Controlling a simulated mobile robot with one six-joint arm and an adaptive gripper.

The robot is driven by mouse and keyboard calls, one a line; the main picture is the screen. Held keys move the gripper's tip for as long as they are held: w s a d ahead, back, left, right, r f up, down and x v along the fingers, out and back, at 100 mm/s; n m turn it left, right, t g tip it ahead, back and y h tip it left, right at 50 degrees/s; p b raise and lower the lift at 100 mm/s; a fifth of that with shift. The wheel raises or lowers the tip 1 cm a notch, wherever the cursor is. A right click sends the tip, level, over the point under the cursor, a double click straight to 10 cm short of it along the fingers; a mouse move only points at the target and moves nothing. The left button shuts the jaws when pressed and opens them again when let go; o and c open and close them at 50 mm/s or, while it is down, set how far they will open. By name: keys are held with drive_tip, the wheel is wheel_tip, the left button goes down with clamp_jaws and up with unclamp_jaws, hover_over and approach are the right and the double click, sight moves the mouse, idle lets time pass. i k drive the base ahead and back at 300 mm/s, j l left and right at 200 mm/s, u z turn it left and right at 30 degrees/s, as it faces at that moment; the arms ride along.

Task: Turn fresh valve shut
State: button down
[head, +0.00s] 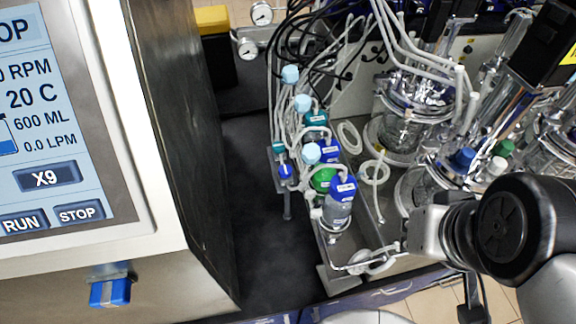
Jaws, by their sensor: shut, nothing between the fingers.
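No part in view is marked as the fresh valve, so I cannot tell which it is. A blue handle (110,292) sticks out below the control panel at the lower left. Blue (463,158), white (497,166) and green (503,148) caps sit on the glass reactor at the right. My gripper (402,240) comes in from the right, beside the reactor's base and close to a loop of white tubing (372,262). It is shut and empty. Its fingertips are small and partly hard to make out. My arm hides part of the right-hand reactor.
Several capped bottles, one with a blue cap (343,188), stand in a row with tubing. Another glass reactor (402,130) stands behind them. The control panel (60,130) fills the left. A dark bare strip (262,250) lies between panel and bottles. Gauges (262,14) stand at the back.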

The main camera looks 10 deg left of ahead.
sight(286, 171)
drive_tip(key=k+j+u, duration=0.1)
drive_tip(key=u, duration=0.65)
